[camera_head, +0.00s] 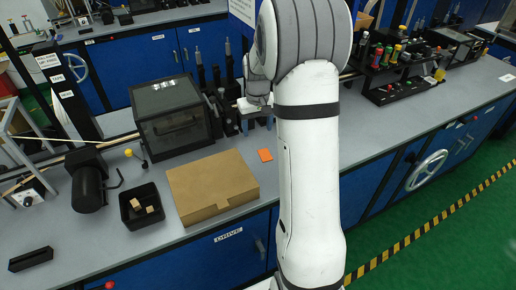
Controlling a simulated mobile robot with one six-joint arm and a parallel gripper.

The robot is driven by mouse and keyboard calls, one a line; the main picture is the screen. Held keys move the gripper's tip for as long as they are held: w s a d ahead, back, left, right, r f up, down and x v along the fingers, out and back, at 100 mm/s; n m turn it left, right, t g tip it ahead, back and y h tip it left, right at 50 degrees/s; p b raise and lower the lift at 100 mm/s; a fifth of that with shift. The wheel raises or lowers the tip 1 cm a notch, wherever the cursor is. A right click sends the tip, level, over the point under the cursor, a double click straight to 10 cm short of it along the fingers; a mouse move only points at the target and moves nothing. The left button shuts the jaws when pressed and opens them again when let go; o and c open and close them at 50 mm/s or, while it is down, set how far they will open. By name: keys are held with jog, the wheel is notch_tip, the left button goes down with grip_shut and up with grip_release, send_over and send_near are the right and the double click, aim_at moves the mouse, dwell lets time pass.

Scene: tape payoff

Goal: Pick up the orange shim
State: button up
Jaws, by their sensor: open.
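The orange shim (265,155) is a small flat piece lying on the grey bench top, just right of the cardboard box. My gripper (257,127) is above and behind it in the picture, beside my white arm. The gripper is open, with the shim outside it. My arm hides part of the bench to the right of the shim.
A closed cardboard box (212,187) stands close left of the shim. A dark clear-lidded case (171,117) and a black bin (141,207) with small blocks stand further left. A black rack (392,75) of bottles is at right. Bench (375,148) is clear right of my arm.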

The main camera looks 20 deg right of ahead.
send_over(263, 152)
notch_tip(263, 152, down, 4)
jog(key=f, duration=0.1)
jog(key=shift+d+f+p, duration=0.1)
jog(key=shift+f+p, duration=0.7)
jog(key=shift+f, duration=2.8)
jog(key=shift+f, duration=0.1)
jog(key=c, duration=1.1)
